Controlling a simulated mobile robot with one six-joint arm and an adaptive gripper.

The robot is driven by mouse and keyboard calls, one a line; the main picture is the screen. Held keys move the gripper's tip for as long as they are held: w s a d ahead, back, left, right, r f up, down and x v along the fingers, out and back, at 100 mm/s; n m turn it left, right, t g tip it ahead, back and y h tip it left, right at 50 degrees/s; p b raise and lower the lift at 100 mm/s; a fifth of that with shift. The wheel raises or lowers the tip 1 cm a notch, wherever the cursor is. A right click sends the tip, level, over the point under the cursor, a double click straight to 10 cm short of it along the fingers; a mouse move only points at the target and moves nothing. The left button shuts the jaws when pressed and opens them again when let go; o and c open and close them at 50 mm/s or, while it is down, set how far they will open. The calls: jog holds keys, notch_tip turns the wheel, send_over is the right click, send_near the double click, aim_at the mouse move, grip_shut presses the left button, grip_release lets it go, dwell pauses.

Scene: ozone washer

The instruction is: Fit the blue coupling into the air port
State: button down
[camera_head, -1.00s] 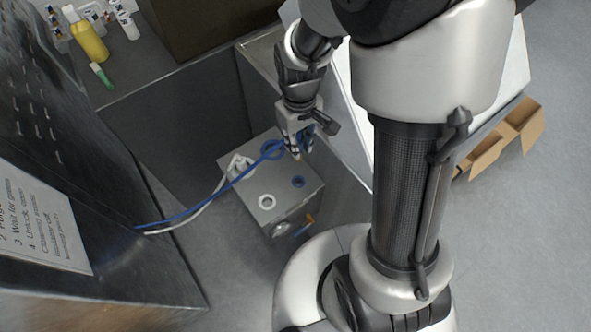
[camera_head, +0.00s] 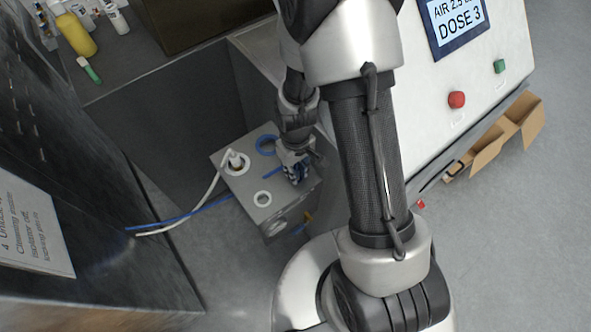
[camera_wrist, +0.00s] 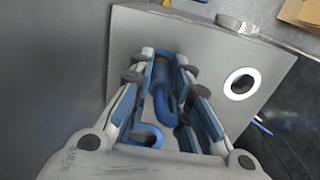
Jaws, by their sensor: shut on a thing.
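My gripper (camera_head: 294,172) points down at the grey metal box (camera_head: 284,208), near its right side. It is shut on the blue coupling (camera_wrist: 164,80), which lies between the fingers in the wrist view. The far end of the coupling is at the box top, where the blue-ringed air port showed earlier. The fingers and coupling hide that port, and I cannot tell whether the coupling is seated in it.
A white-ringed port (camera_head: 262,198) shows on the box top; it is at the right in the wrist view (camera_wrist: 241,84). A white hose (camera_head: 212,185) ends in a white fitting (camera_head: 235,160) on the box. A dark cabinet (camera_head: 75,150) stands left, a white control panel (camera_head: 470,75) right.

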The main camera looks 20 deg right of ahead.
jog(key=shift+f, duration=0.2)
jog(key=c, duration=1.5)
grip_release()
jog(key=shift+r, duration=0.1)
jog(key=s+r+m+t+p, duration=0.1)
jog(key=s+r+p, duration=0.1)
jog(key=r, duration=1.1)
jog(key=s+r+t+p, duration=0.1)
jog(key=s+r+p, duration=0.1)
jog(key=r, duration=1.1)
jog(key=s+r+m+t, duration=0.1)
jog(key=s+r, duration=0.5)
jog(key=s, duration=0.1)
jog(key=s+r+m+t, duration=0.1)
jog(key=s+r, duration=0.3)
jog(key=shift+m+t, duration=0.3)
